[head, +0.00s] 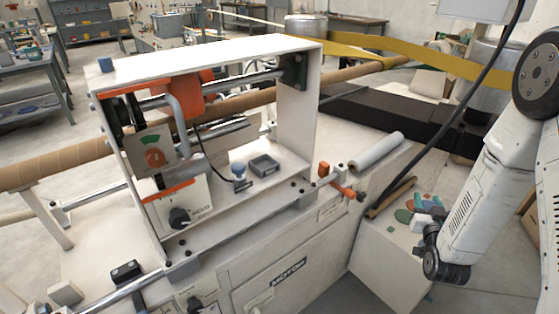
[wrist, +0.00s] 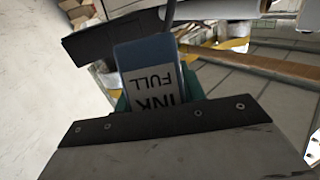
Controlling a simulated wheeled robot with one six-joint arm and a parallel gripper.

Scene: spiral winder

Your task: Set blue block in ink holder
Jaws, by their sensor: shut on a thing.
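My gripper (wrist: 156,112) is shut on a blue-grey block (wrist: 150,55) in the wrist view. The block's pale label reads "INK FULL" upside down. In the head view the gripper's jaws and the held block cannot be made out; my arm hangs at the right, away from the machine. A grey, square, open-topped holder (head: 264,165), which looks like the ink holder, sits on the white machine's shelf under the frame. It looks empty. Beside it on the left stands a small blue-topped piece (head: 239,171) with a dark label plate in front.
A white box frame (head: 210,50) arches over the shelf, with a small blue cube (head: 105,64) on its top left corner. Rails, an orange clamp (head: 346,190) and a pale roll (head: 376,151) lie along the right side. A low white stand (head: 385,245) carries coloured pieces near my arm.

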